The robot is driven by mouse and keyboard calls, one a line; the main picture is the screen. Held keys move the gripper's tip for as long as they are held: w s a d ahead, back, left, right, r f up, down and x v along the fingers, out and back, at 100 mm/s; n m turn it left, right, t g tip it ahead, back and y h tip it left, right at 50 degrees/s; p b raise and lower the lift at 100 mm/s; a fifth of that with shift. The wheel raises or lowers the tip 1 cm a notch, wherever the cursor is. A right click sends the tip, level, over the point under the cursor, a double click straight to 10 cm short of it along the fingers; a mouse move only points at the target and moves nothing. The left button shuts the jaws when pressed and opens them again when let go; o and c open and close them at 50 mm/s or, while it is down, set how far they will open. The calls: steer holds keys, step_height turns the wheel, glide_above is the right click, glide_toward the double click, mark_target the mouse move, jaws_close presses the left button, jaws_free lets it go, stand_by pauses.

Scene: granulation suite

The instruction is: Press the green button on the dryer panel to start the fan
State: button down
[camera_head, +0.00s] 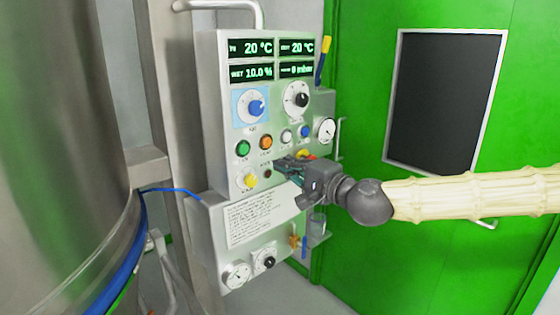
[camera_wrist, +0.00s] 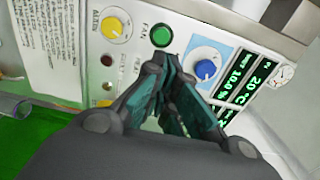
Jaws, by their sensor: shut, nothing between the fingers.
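The green button (camera_head: 243,148) is on the left side of the grey dryer panel (camera_head: 213,115), below a blue knob. In the wrist view the green button (camera_wrist: 162,35) is fully visible, with a "FAN" label beside it. My gripper (camera_head: 279,165) is shut and empty in front of the panel, right of and slightly below the green button in the head view. In the wrist view its fingertips (camera_wrist: 164,62) meet just below the green button in the picture. They do not cover it; the gap to the panel is hard to judge.
The blue knob (camera_wrist: 206,69) and yellow button (camera_wrist: 117,28) flank the green button. An orange button (camera_head: 266,142) is right of it. Displays (camera_head: 250,72) read 20 °C and 10.0 %. A steel vessel (camera_head: 70,130) stands left; a green door (camera_head: 375,100) is behind.

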mark_target(248, 147)
steer(key=p+x, duration=0.2)
steer(key=x, duration=1)
steer(key=shift+w+a+p, duration=0.1)
steer(key=shift+w+p, duration=0.05)
steer(key=shift+p, duration=0.2)
steer(key=shift+w+a, duration=0.1)
steer(key=shift+w, duration=0.05)
